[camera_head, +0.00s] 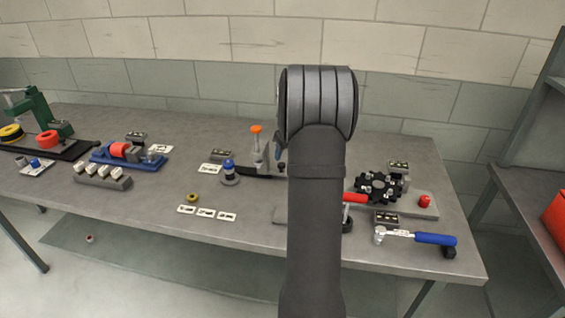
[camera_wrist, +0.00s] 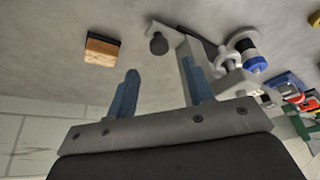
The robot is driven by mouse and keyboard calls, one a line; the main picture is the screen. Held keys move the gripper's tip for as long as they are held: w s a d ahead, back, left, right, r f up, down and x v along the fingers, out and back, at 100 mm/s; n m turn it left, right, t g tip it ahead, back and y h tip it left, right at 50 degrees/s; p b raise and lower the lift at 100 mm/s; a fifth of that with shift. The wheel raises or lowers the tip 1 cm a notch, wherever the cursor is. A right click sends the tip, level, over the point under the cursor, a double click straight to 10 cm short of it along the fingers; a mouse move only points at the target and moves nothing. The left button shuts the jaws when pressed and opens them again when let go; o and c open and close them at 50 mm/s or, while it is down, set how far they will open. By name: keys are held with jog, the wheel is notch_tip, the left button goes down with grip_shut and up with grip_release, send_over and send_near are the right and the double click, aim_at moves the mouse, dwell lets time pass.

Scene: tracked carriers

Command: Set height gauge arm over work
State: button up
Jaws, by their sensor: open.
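A grey upright fixture with an orange-topped lever (camera_head: 256,130) stands near the back middle of the table in the head view. It looks like the height gauge, but I cannot be sure. A black knob (camera_head: 281,168) shows at its right, beside my arm. In the wrist view, a grey angled bracket (camera_wrist: 188,50) with a black round knob (camera_wrist: 158,43) lies beyond the fingers, with the right finger overlapping the bracket. My gripper (camera_wrist: 161,85) is open, with nothing visible between its blue-grey fingers. In the head view it is mostly hidden behind my arm. Contact cannot be judged.
A blue-capped round piece (camera_head: 229,172) stands left of the fixture. A black toothed wheel (camera_head: 380,186), a red knob (camera_head: 424,201) and a blue-handled wrench (camera_head: 435,239) lie at right. A blue vise-like fixture (camera_head: 128,156) is at left. The table's (camera_head: 150,215) front left is mostly clear.

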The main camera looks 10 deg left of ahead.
jog(key=x, duration=0.6)
jog(key=shift+w+a+f, duration=0.1)
jog(key=shift+f, duration=0.2)
grip_shut()
